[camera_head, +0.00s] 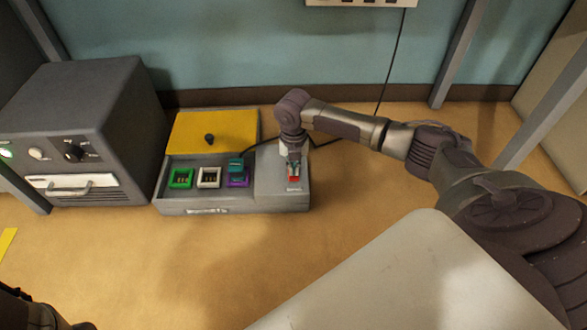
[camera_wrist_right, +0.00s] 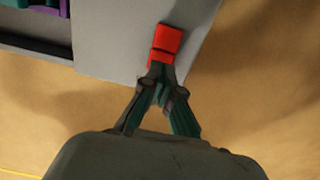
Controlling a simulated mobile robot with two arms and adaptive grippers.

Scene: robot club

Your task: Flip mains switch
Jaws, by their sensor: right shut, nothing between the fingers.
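The red mains switch (camera_head: 294,170) sits on the right part of a grey box (camera_head: 262,206). In the right wrist view the red switch (camera_wrist_right: 166,42) shows just beyond the fingertips. My right gripper (camera_head: 293,160) is shut with nothing between its fingers, pointing down at the switch. In the right wrist view its fingertips (camera_wrist_right: 160,70) overlap the switch's near edge; I cannot tell whether they touch it. My left gripper is not in view; only a dark piece of my own body shows at the lower left.
The box has a raised yellow lid (camera_head: 212,134) with a black knob, and green, white and purple sockets (camera_head: 209,178). A teal piece stands at the purple one. A grey machine (camera_head: 85,120) with knobs stands left. A black cable runs up the back wall. Floor in front is clear.

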